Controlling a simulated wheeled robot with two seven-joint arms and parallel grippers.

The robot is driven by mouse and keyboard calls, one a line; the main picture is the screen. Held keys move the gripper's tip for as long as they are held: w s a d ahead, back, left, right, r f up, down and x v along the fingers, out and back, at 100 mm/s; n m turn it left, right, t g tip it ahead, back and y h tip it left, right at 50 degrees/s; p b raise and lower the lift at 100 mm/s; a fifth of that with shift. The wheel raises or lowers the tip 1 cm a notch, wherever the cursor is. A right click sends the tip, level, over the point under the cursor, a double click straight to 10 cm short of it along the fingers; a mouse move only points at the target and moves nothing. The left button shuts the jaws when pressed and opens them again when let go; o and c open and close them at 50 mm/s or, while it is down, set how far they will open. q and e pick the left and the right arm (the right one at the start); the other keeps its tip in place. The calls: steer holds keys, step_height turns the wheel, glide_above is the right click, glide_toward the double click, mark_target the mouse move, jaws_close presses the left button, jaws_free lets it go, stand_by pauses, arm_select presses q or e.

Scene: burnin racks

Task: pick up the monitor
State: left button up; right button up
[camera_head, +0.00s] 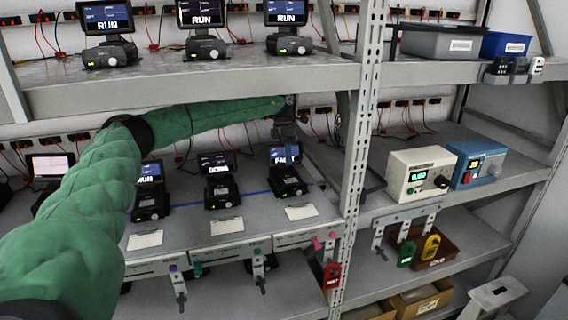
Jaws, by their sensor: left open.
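Several small dark monitors stand on docks on two shelves. On the middle shelf, one monitor (284,156) shows letters that look like "FAIL", partly cut off. Left of it stand a monitor reading "DONE" (216,164) and one that seems to read "RUN" (150,173). My left arm, in a green sleeve, reaches across the rack from the left. My left gripper (286,133) is open, pointing down just above and behind the "FAIL" monitor. Its fingertips are small and partly hidden, so contact cannot be told. My right gripper is not in view.
An upper shelf (190,85) with "RUN" monitors lies above my arm. A perforated upright post (357,150) stands just right of my gripper. A cream meter box (420,172) and blue unit (475,162) stand further right. Cards and hanging tags line the shelf front.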

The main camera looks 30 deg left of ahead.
arm_select(q)
steer(key=c, duration=1)
steer(key=shift+r, duration=0.1)
